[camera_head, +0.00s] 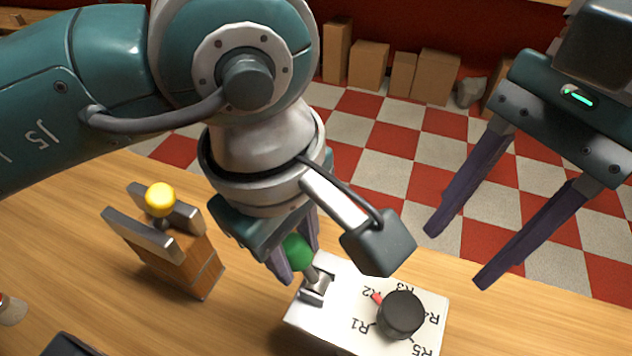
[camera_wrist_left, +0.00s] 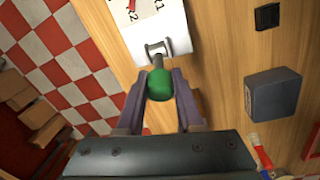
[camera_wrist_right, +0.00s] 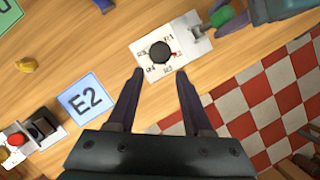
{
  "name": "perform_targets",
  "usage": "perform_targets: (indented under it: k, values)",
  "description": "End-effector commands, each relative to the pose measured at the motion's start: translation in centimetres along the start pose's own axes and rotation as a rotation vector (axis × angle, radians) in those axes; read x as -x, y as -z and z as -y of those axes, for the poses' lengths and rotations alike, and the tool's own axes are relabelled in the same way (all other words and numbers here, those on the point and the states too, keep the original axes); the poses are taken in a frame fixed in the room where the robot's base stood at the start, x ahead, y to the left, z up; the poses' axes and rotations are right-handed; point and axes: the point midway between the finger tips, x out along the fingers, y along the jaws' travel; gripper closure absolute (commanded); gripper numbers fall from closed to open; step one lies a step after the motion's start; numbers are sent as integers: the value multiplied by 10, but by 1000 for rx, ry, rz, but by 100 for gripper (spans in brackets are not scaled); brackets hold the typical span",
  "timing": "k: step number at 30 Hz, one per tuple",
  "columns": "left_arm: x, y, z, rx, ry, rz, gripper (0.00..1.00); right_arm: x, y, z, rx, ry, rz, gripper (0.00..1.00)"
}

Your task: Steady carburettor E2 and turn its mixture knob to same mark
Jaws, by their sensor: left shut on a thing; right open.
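The carburettor (camera_head: 338,333) is a white box on the wooden bench, with a black round mixture knob (camera_head: 402,314) and R marks around it. The knob's red pointer is at R2. A green ball handle (camera_head: 299,251) stands on a metal bracket at the box's end. My left gripper (camera_wrist_left: 160,85) is shut on the green ball handle. My right gripper (camera_head: 458,255) is open and empty, above and apart from the knob. In the right wrist view, the knob (camera_wrist_right: 159,52) lies just beyond the open fingertips (camera_wrist_right: 160,75).
A wooden block with metal cheeks and a yellow ball (camera_head: 160,197) stands left of my left gripper. A dark grey box (camera_wrist_left: 273,93) lies on the bench. Red and black items (camera_wrist_right: 38,127) sit beyond the card. The bench between card and carburettor is clear.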

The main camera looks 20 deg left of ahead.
Motion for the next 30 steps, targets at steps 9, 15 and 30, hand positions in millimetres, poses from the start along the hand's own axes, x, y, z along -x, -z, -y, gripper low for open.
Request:
perform_targets:
  k: [9,15,30]
  values:
    - [0,0,0,0,0,0,100,-8,-9,-4,-37,-10,59,19]
    - [0,0,0,0,-1,0,100,-44,-78,-26,-340,-94,479,19]
    - [0,0,0,0,0,0,100,-39,-133,-26,-1756,-881,1991,19]
